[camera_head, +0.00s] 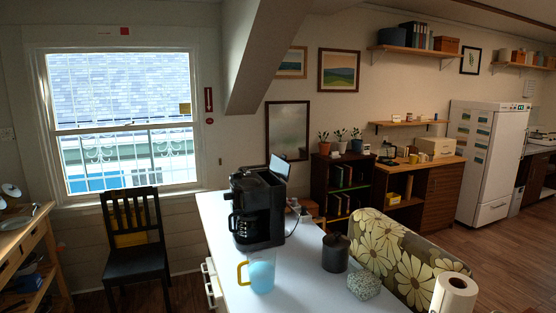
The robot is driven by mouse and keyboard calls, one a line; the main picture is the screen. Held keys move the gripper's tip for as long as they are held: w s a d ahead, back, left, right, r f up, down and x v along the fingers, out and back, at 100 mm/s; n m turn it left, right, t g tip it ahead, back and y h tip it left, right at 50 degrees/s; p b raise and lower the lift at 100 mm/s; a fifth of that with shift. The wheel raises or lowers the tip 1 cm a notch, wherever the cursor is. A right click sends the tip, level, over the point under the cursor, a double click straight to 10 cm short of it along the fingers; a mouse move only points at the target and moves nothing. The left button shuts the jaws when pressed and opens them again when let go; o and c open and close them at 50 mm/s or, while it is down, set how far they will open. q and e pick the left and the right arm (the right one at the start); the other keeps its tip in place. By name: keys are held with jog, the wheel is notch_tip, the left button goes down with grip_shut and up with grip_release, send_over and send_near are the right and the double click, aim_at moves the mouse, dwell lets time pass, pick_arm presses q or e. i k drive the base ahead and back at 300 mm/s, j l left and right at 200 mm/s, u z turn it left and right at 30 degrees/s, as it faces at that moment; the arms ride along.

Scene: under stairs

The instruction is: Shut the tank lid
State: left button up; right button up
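A black coffee maker (258,205) stands on the white counter (215,212). Its tank lid (280,166) is raised at the back right of the machine and stands tilted up, so the tank is open. The lid looks pale grey-blue on its face. A dark carafe (243,226) sits in the front of the machine. The inside of the tank is too dark and small to make out. Neither of my grippers is in view.
A pitcher of blue liquid with a yellow handle (262,272) stands in front of the coffee maker. A dark canister (335,253), a speckled box (363,286) and a paper roll (455,293) are to the right. A black chair (133,240) stands left of the counter.

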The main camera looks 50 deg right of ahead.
aim_at(280, 168)
jog(key=z, duration=1.6)
jog(key=i+j, duration=0.15)
jog(key=j, duration=0.3)
jog(key=i+j+z, duration=0.1)
jog(key=j, duration=0.35)
jog(key=i+j+z, duration=0.1)
jog(key=j, duration=0.35)
jog(key=i+j, duration=0.2)
jog(key=j, duration=0.25)
jog(key=i+j+z, duration=0.1)
jog(key=j, duration=0.4)
